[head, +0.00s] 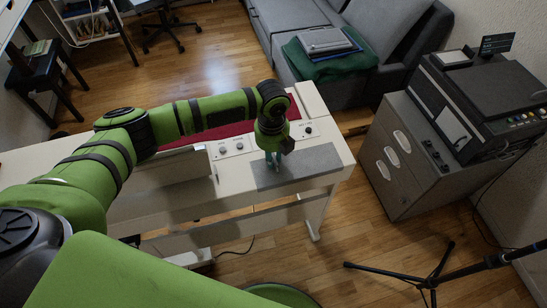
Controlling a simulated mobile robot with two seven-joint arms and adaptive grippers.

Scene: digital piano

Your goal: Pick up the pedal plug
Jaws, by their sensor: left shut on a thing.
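My left gripper (273,161) points down over the grey mat (313,164) at the right end of the white digital piano (335,138). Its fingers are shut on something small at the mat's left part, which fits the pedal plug. The plug itself is too small and too covered by the fingers to make out. I cannot tell whether it touches the mat or is lifted. My right gripper is not in view.
Knobs and sockets (231,148) sit on the piano top beside the mat, with a red cloth strip (215,132) behind. A grey cabinet (400,160) carries a black machine (480,100) at right. A black tripod stand (430,275) is on the floor in front. The mat's right part is clear.

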